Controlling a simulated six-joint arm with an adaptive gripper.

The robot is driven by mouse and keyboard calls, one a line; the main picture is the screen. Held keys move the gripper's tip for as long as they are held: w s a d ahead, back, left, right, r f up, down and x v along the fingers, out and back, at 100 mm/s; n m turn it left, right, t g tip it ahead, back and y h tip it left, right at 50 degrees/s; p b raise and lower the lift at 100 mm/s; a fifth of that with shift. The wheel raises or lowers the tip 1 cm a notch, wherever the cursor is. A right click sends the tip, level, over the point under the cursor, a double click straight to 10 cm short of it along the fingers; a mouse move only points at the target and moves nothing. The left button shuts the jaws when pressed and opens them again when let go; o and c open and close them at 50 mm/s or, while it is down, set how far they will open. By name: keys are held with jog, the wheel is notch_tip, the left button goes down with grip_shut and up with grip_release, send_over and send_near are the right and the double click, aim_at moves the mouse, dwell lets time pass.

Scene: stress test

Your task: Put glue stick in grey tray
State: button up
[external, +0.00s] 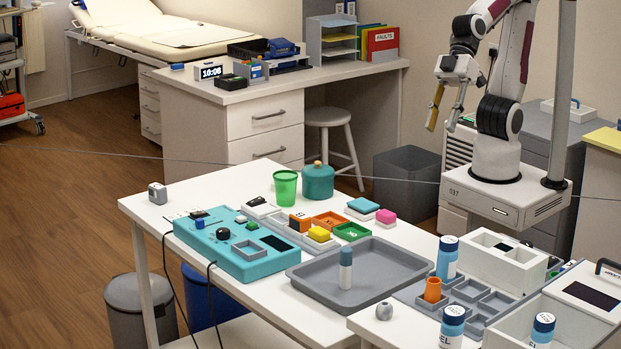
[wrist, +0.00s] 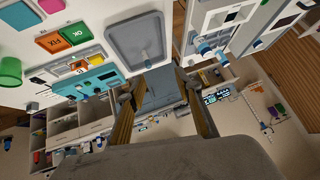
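The grey tray (external: 300,275) lies on the white table, and its grey surface also shows in the wrist view (wrist: 125,35). A small cylinder with a white body and dull blue cap, which looks like the glue stick (external: 345,272), stands upright inside the tray near its middle. It also shows in the wrist view (wrist: 147,63). My gripper (external: 446,112) is raised well above and to the right of the tray, far from the glue stick. Its two fingers are spread apart with nothing between them.
A teal control panel (external: 232,262) lies left of the tray. A green cup (external: 285,187), a teal pot (external: 318,182) and colored blocks stand behind. The tray is otherwise clear.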

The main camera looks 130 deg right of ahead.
jog(key=s+d+f+g+h, duration=0.2)
jog(key=s+d, duration=0.6)
jog(key=s, duration=0.5)
jog(key=shift+s+d+f+h, duration=0.2)
jog(key=shift+s+d+h, duration=0.1)
jog(key=shift+h, duration=0.1)
dwell(0.5)
